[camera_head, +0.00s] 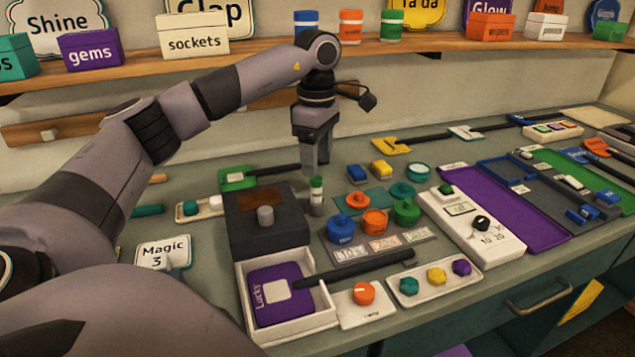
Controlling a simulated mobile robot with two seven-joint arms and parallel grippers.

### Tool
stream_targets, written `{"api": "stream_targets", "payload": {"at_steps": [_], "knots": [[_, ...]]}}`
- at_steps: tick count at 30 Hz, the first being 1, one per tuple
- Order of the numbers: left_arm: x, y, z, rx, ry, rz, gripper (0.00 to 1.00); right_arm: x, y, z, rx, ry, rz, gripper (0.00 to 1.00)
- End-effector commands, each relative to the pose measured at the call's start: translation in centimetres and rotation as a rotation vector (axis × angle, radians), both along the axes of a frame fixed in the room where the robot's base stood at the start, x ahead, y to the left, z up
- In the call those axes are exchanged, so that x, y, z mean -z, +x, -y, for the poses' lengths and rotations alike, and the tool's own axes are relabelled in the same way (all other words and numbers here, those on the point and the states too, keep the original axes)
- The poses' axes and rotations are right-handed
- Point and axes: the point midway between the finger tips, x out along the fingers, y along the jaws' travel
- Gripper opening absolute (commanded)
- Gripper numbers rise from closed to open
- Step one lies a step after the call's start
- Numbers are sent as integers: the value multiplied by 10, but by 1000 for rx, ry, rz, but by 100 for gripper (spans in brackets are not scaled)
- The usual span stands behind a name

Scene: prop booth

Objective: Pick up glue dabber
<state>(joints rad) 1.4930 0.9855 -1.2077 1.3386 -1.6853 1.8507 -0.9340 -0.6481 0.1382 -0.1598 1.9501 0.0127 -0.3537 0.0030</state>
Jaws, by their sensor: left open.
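A small upright bottle with a green and white top, which looks like the glue dabber (317,190), stands on the counter beside the dark box. My left gripper (316,168) points straight down just above it, with the fingertips near its top. The jaws are open; from this angle I cannot tell whether a finger touches the bottle. My right gripper is not in view.
A white box with a purple Lucky card (283,298) is in front. Colored pots (374,222) stand close right. A white dial panel (484,236) and purple tray (511,208) lie further right.

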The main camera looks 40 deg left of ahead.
Motion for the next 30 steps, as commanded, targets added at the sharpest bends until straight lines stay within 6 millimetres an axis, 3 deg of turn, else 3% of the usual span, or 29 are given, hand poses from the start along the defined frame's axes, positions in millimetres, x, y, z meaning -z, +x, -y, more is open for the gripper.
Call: {"api": "stream_targets", "payload": {"at_steps": [5, 21, 29, 30], "knots": [[4, 0, 0, 0, 1, -1, 57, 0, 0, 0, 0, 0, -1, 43], [69, -3, -1, 0, 0, -1, 57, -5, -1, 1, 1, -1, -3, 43], [72, -3, -2, 0, 0, 0, 57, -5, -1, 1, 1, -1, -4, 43], [72, -3, -2, 0, 0, 0, 44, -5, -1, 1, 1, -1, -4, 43]]}}
